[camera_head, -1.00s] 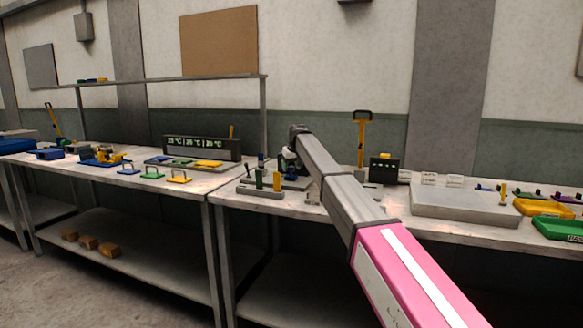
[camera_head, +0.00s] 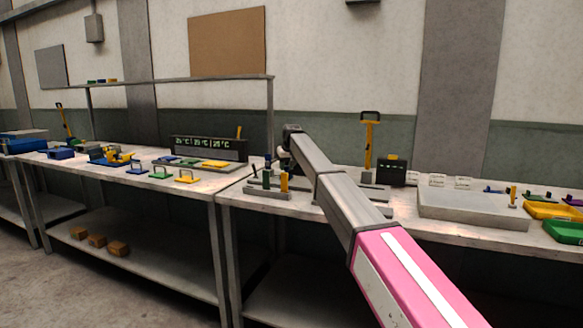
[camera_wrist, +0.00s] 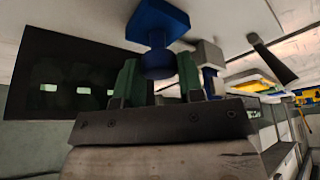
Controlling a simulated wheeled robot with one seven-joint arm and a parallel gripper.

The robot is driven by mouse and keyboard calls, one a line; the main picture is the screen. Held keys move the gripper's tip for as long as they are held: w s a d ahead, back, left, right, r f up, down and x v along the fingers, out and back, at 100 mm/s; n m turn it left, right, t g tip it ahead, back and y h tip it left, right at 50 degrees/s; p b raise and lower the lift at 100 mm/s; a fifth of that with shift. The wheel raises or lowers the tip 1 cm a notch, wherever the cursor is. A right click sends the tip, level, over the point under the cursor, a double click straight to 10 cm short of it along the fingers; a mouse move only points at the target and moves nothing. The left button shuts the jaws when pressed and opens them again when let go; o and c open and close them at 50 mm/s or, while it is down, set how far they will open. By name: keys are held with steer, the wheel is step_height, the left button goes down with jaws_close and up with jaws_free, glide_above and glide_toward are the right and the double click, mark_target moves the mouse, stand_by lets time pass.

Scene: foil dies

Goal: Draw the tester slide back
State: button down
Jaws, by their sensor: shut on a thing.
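My gripper (camera_wrist: 158,70) has green fingers. It is shut on a blue knob (camera_wrist: 157,22), a flat-ended piece whose round part sits between the fingers in the wrist view. In the head view the arm's end is over the right bench, and my own links hide the fingers and what they hold. A dark box with small green marks (camera_head: 392,172) stands right of the arm, with a grey flat piece (camera_head: 375,193) beside it. I cannot tell which part is the tester slide. A dark panel with lit windows (camera_wrist: 75,90) fills the left of the wrist view.
A grey rack with green and yellow posts (camera_head: 268,192) stands just left of my arm. A tall yellow-handled tool (camera_head: 369,140) is behind. The left bench holds a temperature display (camera_head: 208,148) and coloured handled plates.

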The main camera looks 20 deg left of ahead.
steer(key=shift+a+r, duration=0.1)
steer(key=shift+a, duration=0.1)
steer(key=c, duration=0.8)
jaws_free()
steer(key=shift+a, duration=0.1)
steer(key=v, duration=1)
steer(key=shift+s+d+r, duration=0.1)
steer(key=shift+d+r, duration=0.1)
steer(key=shift+r, duration=0.1)
